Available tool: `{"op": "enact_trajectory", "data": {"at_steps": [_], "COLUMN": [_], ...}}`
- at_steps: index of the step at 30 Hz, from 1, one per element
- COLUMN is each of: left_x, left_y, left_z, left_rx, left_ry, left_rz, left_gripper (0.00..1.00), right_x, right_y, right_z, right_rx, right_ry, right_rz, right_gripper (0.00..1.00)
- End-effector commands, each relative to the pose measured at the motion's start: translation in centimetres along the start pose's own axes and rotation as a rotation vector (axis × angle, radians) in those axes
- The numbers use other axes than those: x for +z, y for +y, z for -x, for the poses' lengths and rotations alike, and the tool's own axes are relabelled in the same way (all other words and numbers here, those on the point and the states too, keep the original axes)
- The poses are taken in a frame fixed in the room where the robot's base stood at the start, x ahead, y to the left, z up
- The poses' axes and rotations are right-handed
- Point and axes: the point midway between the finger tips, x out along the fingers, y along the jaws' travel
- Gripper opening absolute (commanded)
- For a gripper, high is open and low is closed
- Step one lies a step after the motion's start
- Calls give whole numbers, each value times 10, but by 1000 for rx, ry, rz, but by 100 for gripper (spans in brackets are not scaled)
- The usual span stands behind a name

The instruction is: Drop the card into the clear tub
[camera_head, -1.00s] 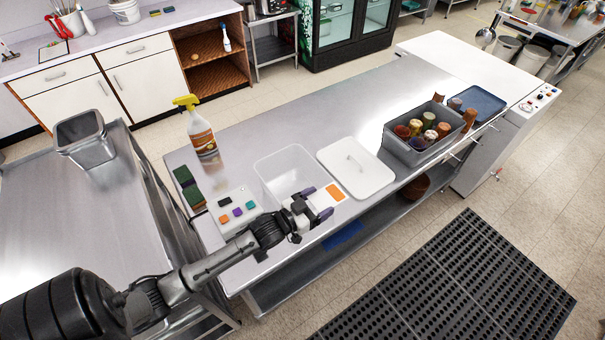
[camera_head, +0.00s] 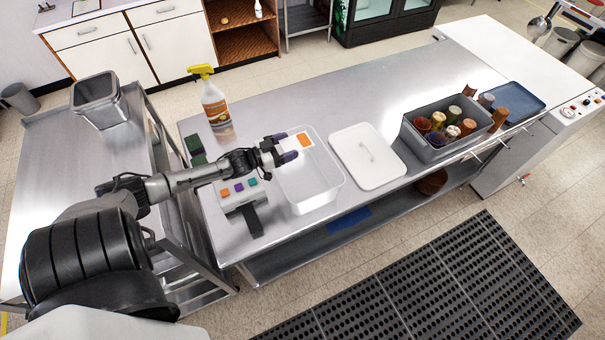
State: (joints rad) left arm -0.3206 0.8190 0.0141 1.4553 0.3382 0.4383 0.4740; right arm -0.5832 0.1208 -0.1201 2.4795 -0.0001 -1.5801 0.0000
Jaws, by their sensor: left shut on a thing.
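The card (camera_head: 304,141), white with an orange patch, is in my left gripper (camera_head: 283,149). The gripper's purple-tipped fingers are shut on it, at the back part of the clear tub (camera_head: 325,203). The card overlaps the tub's back rim in the picture; its height above the rim is hard to tell. The tub is open-topped and stands on the steel counter. The gripper and card hide part of its back edge. My right gripper is not in view.
A white lid (camera_head: 369,158) with a handle lies right of the tub. A grey bin of jars (camera_head: 421,147) is farther right. A small box with coloured buttons (camera_head: 238,194) and a dark strip (camera_head: 250,221) are left. A spray bottle (camera_head: 215,105) stands behind.

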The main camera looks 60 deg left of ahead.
Motion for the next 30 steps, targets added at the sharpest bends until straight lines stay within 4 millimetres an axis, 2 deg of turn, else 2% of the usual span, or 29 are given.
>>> {"op": "enact_trajectory", "data": {"at_steps": [1, 10, 22, 23, 30], "left_x": [10, 40, 44, 44, 45], "left_y": [0, 0, 1, 1, 1], "left_z": [0, 0, 0, 0, 0], "left_rx": [0, 0, 0, 0, 0], "left_ry": [0, 1, 1, 1, 0], "left_rz": [0, 0, 0, 0, 0], "left_gripper": [52, 52, 52, 74, 97], "right_x": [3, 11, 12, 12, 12], "right_y": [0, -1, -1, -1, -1], "right_z": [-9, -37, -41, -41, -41], "right_rx": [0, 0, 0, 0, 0], "right_ry": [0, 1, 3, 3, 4], "right_rz": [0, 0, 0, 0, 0], "right_gripper": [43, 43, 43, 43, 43]}}
